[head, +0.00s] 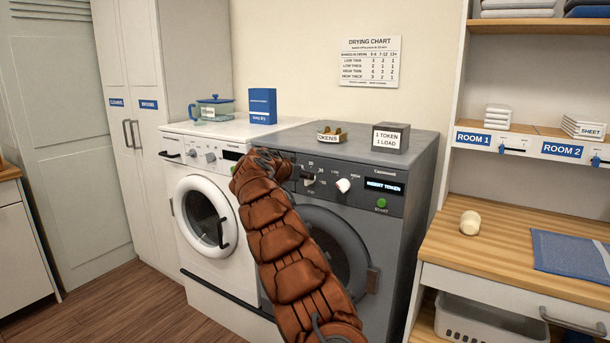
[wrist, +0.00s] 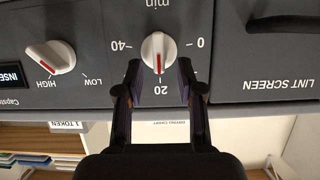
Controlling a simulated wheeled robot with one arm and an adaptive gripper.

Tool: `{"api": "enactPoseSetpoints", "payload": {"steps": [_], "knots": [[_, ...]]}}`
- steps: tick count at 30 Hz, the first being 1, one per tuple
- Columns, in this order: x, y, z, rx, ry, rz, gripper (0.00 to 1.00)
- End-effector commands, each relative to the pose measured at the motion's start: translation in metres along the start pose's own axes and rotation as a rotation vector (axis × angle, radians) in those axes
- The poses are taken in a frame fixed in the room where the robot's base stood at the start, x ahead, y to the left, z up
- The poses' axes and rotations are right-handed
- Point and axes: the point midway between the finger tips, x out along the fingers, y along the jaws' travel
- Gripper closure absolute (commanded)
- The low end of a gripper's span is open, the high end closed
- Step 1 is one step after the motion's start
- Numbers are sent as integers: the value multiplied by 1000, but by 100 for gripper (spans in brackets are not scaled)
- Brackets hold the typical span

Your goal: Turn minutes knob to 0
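The minutes knob (wrist: 159,48) is white with a red pointer line, on a dark grey dryer panel marked "min", 40, 20 and 0. The wrist view shows the panel upside down. The pointer line is aimed at the 20 mark. My gripper (wrist: 159,78) is open, with one dark finger on each side of the knob's lower part in the picture. Small gaps show between the fingers and the knob; I cannot tell the depth between them. In the head view my brown arm reaches to the dryer (head: 407,152) and hides part of the panel.
A LOW/HIGH knob (wrist: 50,57) sits beside the minutes knob. A display (head: 384,187) reads "INSERT TOKEN" above a green start button (head: 381,203). A token tray (head: 331,136) and a grey box (head: 391,138) stand on the dryer. A white washer (head: 207,205) stands left.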

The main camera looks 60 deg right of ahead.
Motion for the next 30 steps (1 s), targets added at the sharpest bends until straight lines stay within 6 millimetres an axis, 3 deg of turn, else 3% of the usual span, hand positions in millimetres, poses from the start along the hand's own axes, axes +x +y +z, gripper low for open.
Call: {"api": "enactPoseSetpoints", "payload": {"steps": [18,30], "knots": [[12,1,0,0,-1,2,62],[13,1,1,0,-1,2,100]]}}
